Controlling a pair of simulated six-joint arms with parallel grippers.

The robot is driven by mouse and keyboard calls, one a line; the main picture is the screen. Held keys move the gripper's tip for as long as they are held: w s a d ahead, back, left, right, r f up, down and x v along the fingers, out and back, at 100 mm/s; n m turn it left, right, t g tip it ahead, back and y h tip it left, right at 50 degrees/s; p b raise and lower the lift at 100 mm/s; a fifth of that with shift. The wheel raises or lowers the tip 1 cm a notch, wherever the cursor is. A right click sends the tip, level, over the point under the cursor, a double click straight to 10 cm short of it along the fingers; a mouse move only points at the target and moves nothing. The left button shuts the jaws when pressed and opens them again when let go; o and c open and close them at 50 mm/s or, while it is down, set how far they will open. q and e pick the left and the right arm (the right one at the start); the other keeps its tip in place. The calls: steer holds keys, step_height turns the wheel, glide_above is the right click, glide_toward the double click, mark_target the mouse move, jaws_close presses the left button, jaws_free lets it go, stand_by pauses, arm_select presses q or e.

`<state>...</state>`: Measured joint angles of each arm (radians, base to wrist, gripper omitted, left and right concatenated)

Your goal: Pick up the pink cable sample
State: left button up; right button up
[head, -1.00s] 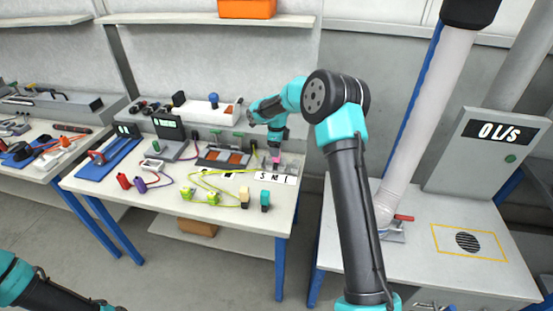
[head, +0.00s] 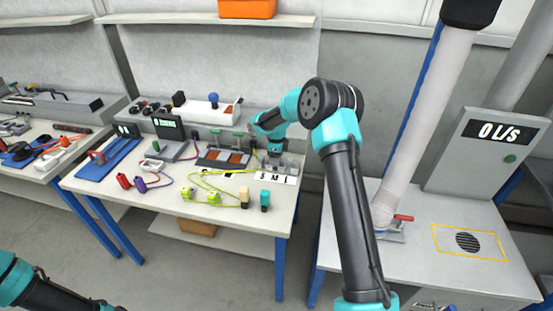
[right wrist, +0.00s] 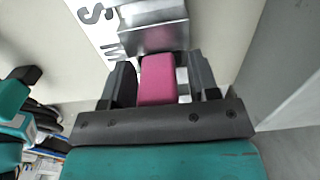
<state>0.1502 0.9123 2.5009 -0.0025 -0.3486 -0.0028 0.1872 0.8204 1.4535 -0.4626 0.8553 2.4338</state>
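The pink cable sample (right wrist: 157,80) stands between the two fingers of my right gripper (right wrist: 160,78) in the right wrist view. A narrow light gap shows between the sample and the right-hand finger; the left-hand finger is close beside it, and I cannot tell if it touches. A metal block (right wrist: 153,28) is directly beyond the sample. In the head view my right gripper (head: 275,150) is low over the back right of the workbench, near the label strip marked S M L (head: 276,176), and the pink sample is hidden there. My left gripper is out of frame; only part of that arm shows.
The workbench (head: 170,212) also carries yellow-green cables (head: 205,196), a beige connector (head: 244,199) and a teal connector (head: 265,200) in front of the label strip. A fixture with brown pads (head: 222,158) stands left of my right gripper. A wall is behind.

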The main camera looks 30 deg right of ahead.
steer(key=c, duration=0.6)
steer(key=shift+c, duration=0.2)
steer(key=shift+r, duration=0.2)
steer(key=shift+r, duration=0.25)
step_height(320, 180, up, 3)
steer(key=shift+f, duration=0.15)
steer(key=s+a+r, duration=0.1)
steer(key=s+a, duration=0.7)
steer(key=s, duration=0.5)
steer(key=shift+s+a+r, duration=0.2)
steer(key=shift+s, duration=0.1)
